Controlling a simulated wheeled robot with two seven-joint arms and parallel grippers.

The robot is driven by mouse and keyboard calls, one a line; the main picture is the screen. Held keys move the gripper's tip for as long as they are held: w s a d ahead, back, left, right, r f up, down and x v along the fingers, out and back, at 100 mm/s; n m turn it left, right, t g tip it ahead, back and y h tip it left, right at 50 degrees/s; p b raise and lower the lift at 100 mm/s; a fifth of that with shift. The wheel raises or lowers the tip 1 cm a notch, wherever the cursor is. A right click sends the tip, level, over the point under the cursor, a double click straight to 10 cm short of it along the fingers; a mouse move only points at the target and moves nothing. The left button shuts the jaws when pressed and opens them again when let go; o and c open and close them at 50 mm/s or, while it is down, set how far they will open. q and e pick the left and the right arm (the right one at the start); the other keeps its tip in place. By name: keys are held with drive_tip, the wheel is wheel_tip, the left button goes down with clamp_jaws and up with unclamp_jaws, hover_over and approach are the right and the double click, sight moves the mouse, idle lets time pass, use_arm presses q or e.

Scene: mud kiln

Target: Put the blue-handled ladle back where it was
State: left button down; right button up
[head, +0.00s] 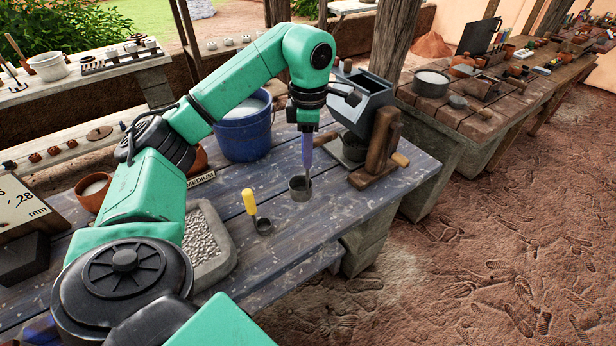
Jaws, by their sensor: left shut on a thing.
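My left gripper (306,128) points straight down over the blue-grey table (310,245) and is shut on the handle of the blue-handled ladle (307,152). The ladle hangs upright, with its grey metal cup (300,189) at the bottom. I cannot tell whether the cup touches the table top or is just above it. A yellow-handled ladle (250,202) stands on the table to the left and nearer, its handle upright and its small cup (263,227) below. My right gripper is not in view.
A blue bucket (243,135) stands behind the ladles. A grey hopper on a wooden stand (378,150) is close to the right of the held ladle. A stone tray of pebbles (203,240) is at left, near a "MEDIUM" label (201,180). The table's front right is clear.

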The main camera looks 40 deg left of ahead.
use_arm(q)
drive_tip(key=p, duration=0.1)
hover_over(308, 190)
wheel_tip(308, 190, down, 6)
drive_tip(key=shift+a+r, duration=0.1)
drive_tip(key=shift+w+f, duration=0.1)
drive_tip(key=shift+f, duration=0.35)
drive_tip(key=c, duration=0.7)
unclamp_jaws()
drive_tip(key=shift+r, duration=0.1)
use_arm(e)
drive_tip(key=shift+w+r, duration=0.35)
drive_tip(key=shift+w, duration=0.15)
use_arm(q)
drive_tip(key=shift+r, duration=0.1)
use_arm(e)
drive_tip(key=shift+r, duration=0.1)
use_arm(q)
drive_tip(key=shift+r, duration=0.25)
wheel_tip(308, 190, up, 5)
drive_tip(key=shift+w+r+b, duration=0.1)
drive_tip(key=shift+r+b, duration=0.05)
drive_tip(key=shift+b, duration=0.35)
wheel_tip(308, 190, up, 6)
drive_tip(key=p, duration=0.2)
drive_tip(key=shift+r+p, duration=0.2)
drive_tip(key=shift+p, duration=0.2)
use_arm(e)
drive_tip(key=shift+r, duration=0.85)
